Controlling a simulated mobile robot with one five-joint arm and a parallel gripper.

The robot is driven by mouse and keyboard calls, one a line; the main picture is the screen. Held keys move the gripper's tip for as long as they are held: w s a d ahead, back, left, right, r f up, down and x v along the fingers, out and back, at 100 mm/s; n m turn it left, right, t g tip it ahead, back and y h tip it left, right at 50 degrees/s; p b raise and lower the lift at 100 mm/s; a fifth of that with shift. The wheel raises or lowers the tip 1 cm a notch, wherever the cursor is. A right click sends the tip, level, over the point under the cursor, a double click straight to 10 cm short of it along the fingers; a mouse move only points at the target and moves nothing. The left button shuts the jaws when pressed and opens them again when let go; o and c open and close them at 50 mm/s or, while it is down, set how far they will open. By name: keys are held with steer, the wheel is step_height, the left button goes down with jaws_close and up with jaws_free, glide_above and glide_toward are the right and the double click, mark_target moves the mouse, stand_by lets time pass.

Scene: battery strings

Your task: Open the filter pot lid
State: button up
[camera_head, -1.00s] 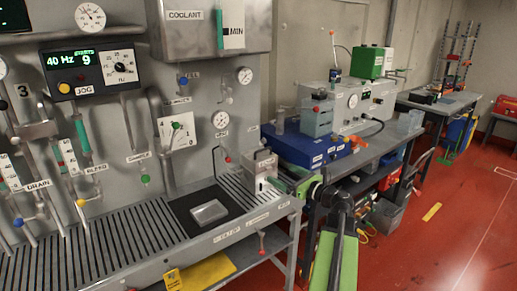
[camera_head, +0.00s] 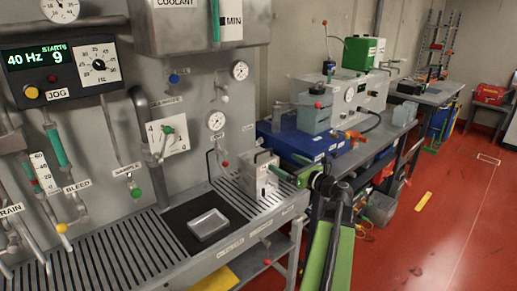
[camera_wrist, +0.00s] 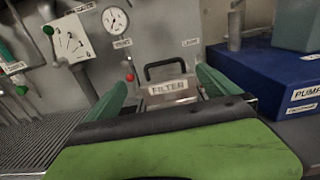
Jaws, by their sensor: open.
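The filter pot is a small grey metal box (camera_head: 262,177) at the right end of the slatted bench. In the wrist view its lid area carries a white FILTER label (camera_wrist: 168,88) and a black hoop handle (camera_wrist: 165,66). The lid appears closed. My gripper (camera_head: 300,174) is just right of the pot in the head view. In the wrist view my gripper (camera_wrist: 162,80) is open, its green fingers on either side of the label and handle in the picture. No contact is visible. The pot's lower part is hidden behind my gripper in the wrist view.
A blue pump box (camera_head: 300,144) stands close behind and right of the pot. A shallow metal tray (camera_head: 208,224) lies on a black mat to the left. Gauges, valves and pipes cover the wall panel.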

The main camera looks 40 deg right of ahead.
mark_target(258, 157)
steer(key=w, duration=0.5)
steer(key=w+d, duration=0.1)
steer(key=w, duration=1)
steer(key=shift+w+d, duration=0.15)
steer(key=shift+d, duration=0.05)
